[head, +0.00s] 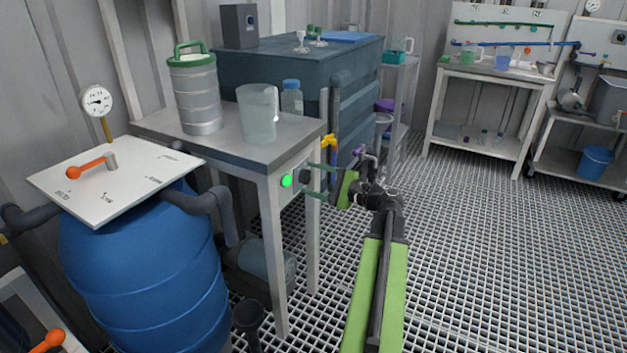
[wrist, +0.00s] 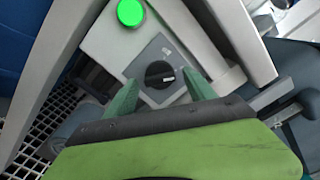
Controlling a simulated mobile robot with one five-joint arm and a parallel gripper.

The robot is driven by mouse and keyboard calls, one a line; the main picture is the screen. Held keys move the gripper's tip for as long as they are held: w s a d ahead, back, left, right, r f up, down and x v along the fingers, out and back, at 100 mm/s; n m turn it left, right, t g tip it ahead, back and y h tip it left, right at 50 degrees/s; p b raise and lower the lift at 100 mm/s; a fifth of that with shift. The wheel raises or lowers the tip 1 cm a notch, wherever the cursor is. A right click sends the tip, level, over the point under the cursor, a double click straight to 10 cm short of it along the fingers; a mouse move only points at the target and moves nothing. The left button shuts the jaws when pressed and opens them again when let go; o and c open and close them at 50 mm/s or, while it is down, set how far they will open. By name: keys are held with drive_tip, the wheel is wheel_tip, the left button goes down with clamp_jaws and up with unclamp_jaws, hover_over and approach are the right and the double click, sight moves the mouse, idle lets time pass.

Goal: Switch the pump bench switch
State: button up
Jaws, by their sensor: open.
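The pump bench switch is a black rotary knob (wrist: 158,72) on a grey square plate, set in a pale box on the bench's side. A white mark shows near the knob's right end. A lit green lamp (wrist: 130,13) sits beside it on the same box, and it also shows in the head view (head: 287,181). My gripper (wrist: 160,80) is open, with one green finger on each side of the knob in the picture. I cannot tell whether the fingers touch it. In the head view my gripper (head: 312,180) reaches left to the box, and the knob is partly hidden there.
The grey bench (head: 225,147) carries a metal canister (head: 195,95), a clear beaker (head: 257,112) and a blue-capped bottle (head: 292,98). A blue barrel (head: 145,265) stands at the left. A yellow valve handle (head: 328,141) is close above my gripper. The grating floor at right is clear.

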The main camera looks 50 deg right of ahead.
drive_tip(key=shift+s, duration=0.1)
drive_tip(key=v, duration=1.7)
drive_tip(key=shift+s+f, duration=0.1)
